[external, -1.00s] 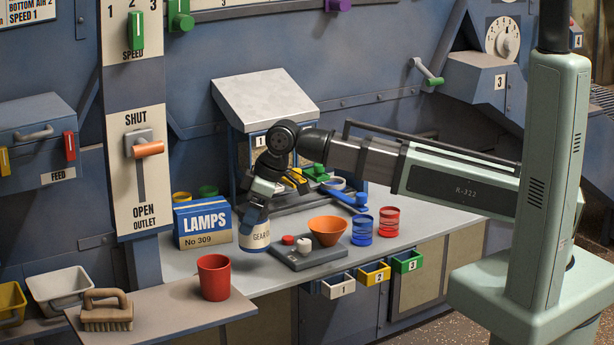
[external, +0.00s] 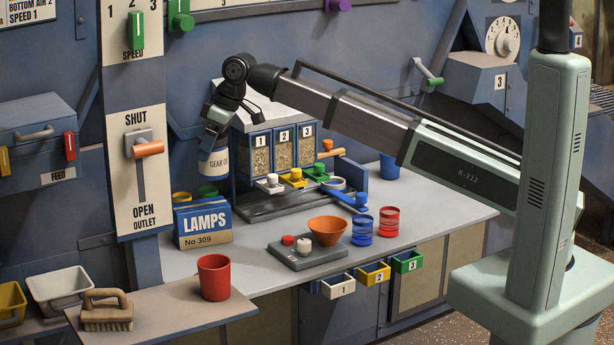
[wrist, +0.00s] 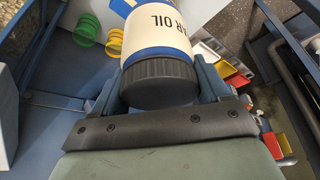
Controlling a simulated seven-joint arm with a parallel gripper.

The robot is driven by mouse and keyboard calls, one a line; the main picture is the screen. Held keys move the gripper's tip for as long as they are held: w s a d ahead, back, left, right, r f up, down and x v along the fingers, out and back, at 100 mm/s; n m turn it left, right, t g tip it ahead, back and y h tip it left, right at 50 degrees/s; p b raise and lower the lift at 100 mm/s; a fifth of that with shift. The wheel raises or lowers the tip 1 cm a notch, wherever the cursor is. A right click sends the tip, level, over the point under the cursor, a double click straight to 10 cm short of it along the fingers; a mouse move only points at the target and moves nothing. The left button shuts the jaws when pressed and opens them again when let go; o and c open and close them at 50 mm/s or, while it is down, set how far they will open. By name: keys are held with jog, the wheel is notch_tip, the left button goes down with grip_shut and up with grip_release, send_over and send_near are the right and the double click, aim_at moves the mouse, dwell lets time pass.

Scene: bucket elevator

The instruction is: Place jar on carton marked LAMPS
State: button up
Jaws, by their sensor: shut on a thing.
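The jar (external: 213,163) has a cream label reading GEAR OIL, with blue bands. My gripper (external: 215,133) is shut on it from above and holds it upright in the air, above and behind the LAMPS carton. In the wrist view the jar (wrist: 170,45) shows its dark ribbed lid (wrist: 158,82) between the fingers of my gripper (wrist: 160,92). The carton marked LAMPS (external: 205,226), blue above and yellow below, stands on the grey bench at the left. The carton cannot be made out for certain in the wrist view.
Yellow and green ringed tins (external: 182,197) stand behind the carton. The three-bin hopper unit (external: 284,150) is close to the right of the jar. A scale with an orange bowl (external: 327,230) stands at front right, and a red cup (external: 214,277) in front.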

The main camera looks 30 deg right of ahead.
jog(key=w+a+r, duration=0.2)
jog(key=w+a, duration=0.1)
jog(key=w, duration=0.1)
jog(key=shift+m, duration=0.3)
jog(key=shift+d+f, duration=0.15)
jog(key=shift+f, duration=2.4)
jog(key=shift+d+f, duration=0.1)
jog(key=shift+f, duration=2.4)
jog(key=o, duration=1.3)
jog(key=shift+f, duration=0.15)
jog(key=v, duration=1.2)
jog(key=shift+s, duration=0.15)
